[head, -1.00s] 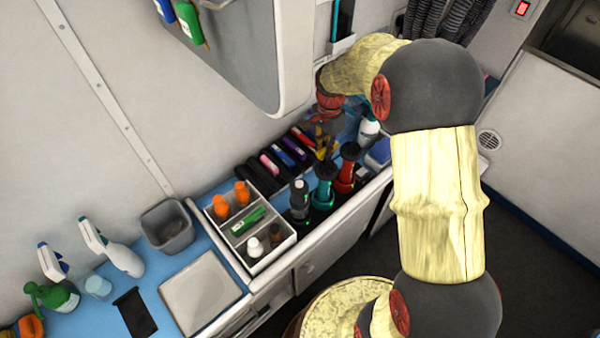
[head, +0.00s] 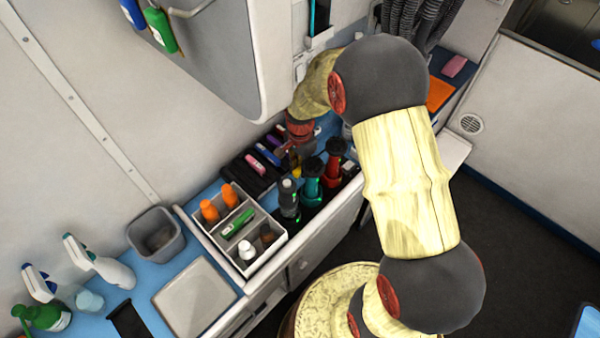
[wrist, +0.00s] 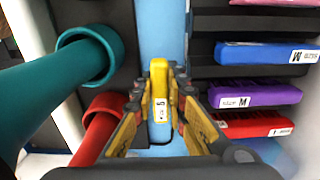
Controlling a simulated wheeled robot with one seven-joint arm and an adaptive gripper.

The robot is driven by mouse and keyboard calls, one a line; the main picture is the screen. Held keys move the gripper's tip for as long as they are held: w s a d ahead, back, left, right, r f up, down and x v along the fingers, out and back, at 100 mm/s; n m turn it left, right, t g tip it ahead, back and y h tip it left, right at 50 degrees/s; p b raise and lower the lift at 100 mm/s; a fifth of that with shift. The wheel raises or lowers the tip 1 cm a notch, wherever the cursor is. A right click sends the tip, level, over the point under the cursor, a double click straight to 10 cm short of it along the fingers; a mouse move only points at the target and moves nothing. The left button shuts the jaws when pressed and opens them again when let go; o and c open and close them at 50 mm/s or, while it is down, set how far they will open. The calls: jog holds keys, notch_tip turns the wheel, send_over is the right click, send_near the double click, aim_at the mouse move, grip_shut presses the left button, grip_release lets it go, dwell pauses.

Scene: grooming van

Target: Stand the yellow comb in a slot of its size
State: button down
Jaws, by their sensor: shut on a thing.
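My gripper (wrist: 160,90) is shut on the yellow comb (wrist: 160,105), which has a small white label too small to read. In the head view my gripper (head: 293,152) is low over the counter, with a bit of the yellow comb (head: 297,170) showing beneath it. The black slotted rack (wrist: 203,72) is just right of my gripper in the wrist view. It holds a pink comb (wrist: 270,2), a blue comb (wrist: 262,53) marked M, a purple comb (wrist: 255,95) marked M, and a red comb (wrist: 255,126). The comb's lower end is hidden.
Teal (wrist: 92,55) and red (wrist: 100,118) cylindrical tools stand close on my gripper's left in the wrist view. A blue counter strip (wrist: 162,30) lies between them and the rack. A white divided tray (head: 270,262) and a grey bin (head: 157,237) stand farther left.

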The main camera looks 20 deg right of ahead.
jog(key=shift+f, duration=0.9)
jog(key=shift+f, duration=0.15)
jog(key=c, duration=2.1)
grip_release()
jog(key=shift+o, duration=0.2)
